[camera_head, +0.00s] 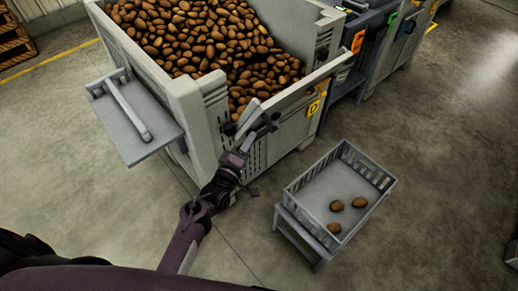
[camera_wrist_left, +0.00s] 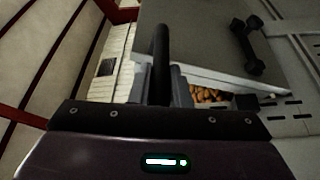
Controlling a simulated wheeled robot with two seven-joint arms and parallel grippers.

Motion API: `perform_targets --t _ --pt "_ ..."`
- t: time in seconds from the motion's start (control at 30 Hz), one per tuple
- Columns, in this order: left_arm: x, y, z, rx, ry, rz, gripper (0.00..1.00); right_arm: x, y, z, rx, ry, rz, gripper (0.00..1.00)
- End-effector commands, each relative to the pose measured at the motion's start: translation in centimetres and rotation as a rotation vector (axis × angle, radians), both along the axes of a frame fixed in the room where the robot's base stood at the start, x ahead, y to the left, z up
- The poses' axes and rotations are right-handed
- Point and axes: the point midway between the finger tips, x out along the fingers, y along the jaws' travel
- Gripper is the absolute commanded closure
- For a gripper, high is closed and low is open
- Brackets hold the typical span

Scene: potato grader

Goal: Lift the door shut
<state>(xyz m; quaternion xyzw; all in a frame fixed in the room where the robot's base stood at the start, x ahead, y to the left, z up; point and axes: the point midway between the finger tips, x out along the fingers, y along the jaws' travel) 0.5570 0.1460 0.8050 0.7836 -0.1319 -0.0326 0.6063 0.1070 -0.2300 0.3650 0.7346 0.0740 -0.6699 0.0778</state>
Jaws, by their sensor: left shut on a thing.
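A large grey bin (camera_head: 290,132) full of potatoes stands at the top centre of the head view. Its near side has a pale panel edge slanting up to the right, which I take to be the door (camera_head: 291,95). My left gripper (camera_head: 252,119) is at the near end of this edge, shut on a part that its fingers largely hide. In the left wrist view a grey panel (camera_wrist_left: 207,40) with a black handle (camera_wrist_left: 248,45) lies just beyond the dark finger (camera_wrist_left: 161,62). I cannot tell exactly which part is gripped. My right gripper is not in view.
A grey flap (camera_head: 128,138) with a pale bar juts out from the bin's left. A slatted grey crate (camera_head: 290,190) with 3 potatoes stands on a low stand at lower right. Machinery (camera_head: 370,50) stands behind.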

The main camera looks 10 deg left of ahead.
Motion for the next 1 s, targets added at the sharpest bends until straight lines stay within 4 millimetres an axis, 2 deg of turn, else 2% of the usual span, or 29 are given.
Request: perform_targets --t 0.03,0.1,0.3,0.5,0.7,1.0 --pt "1.0 1.3 2.6 -0.032 0.013 0.006 1.0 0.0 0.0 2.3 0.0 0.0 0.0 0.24" --pt "2.1 2.7 3.6 -0.082 0.05 0.005 1.0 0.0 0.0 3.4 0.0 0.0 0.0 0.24" --pt "5.0 6.6 5.3 -0.215 0.146 0.004 1.0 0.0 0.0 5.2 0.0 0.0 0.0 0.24" --pt "7.2 9.7 6.1 -0.301 0.21 0.002 1.0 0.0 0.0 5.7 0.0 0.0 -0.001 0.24" --pt "8.5 11.5 6.4 -0.298 0.208 0.0 1.0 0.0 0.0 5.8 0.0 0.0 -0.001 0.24" --pt "9.1 12.5 6.4 -0.297 0.209 0.003 1.0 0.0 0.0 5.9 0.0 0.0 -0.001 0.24"
